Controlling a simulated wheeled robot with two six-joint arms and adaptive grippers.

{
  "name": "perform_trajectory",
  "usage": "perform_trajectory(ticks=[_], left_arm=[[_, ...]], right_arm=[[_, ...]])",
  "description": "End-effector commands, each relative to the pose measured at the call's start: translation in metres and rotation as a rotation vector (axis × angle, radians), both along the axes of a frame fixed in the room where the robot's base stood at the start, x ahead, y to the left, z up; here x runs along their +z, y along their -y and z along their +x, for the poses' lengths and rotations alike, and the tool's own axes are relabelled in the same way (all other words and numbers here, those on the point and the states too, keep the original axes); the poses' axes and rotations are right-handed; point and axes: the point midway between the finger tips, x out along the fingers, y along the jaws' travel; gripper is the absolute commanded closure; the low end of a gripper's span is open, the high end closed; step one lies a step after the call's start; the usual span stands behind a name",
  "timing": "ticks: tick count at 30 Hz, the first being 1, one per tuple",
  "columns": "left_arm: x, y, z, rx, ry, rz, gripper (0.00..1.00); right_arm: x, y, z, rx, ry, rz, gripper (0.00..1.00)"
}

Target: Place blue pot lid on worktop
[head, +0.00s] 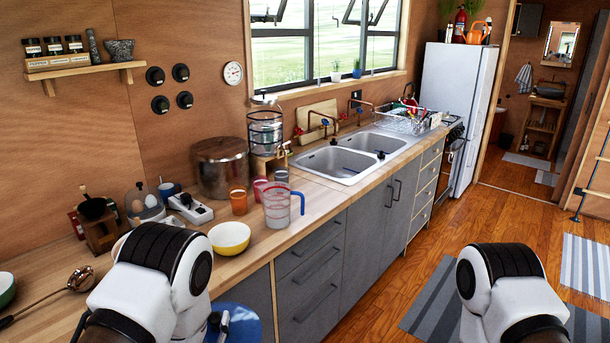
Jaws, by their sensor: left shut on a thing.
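The blue pot lid (240,318) shows at the bottom edge, in front of the grey cabinet fronts and below the worktop's front edge. Part of it is cut off by the frame and hidden by my left arm. My left gripper (219,323) is at the lid, mostly hidden behind my white arm link, and is shut on it. The wooden worktop (318,205) runs from the lower left to the back right. My right arm comes in at the lower right; its gripper is out of view.
A yellow bowl (230,238), a measuring jug (277,206), cups, a toaster-like white device (190,209) and a ladle (78,280) crowd the near worktop. A large pot (221,167) stands behind. The sink (338,163) lies further right. A bare strip lies left of the bowl.

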Motion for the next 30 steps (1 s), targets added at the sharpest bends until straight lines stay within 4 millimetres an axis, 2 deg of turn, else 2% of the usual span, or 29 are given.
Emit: perform_trajectory(ticks=[3,5,16,21,23,25,30], left_arm=[[0.013,0.000,-0.025,0.001,-0.002,0.004,1.00],[0.016,-0.001,-0.031,0.002,-0.001,0.004,1.00],[0.016,-0.001,-0.031,-0.002,0.000,0.003,1.00],[0.010,0.000,-0.036,-0.065,-0.011,0.005,1.00],[0.014,-0.009,-0.040,-0.093,-0.018,0.007,1.00],[0.023,-0.026,-0.046,-0.111,-0.023,0.010,1.00],[0.061,-0.082,-0.063,-0.084,-0.022,0.017,1.00]], right_arm=[[0.000,0.000,0.000,0.000,0.000,0.000,0.60],[0.000,0.000,0.000,0.000,0.000,0.000,0.60],[0.000,0.000,0.000,0.000,0.000,0.000,0.60],[0.003,0.000,0.000,0.000,0.000,0.000,0.60],[0.008,0.000,0.000,0.000,0.000,0.000,0.60],[0.015,0.000,0.000,0.000,0.000,0.000,0.60],[0.035,0.000,0.000,0.000,0.000,0.000,0.60]])
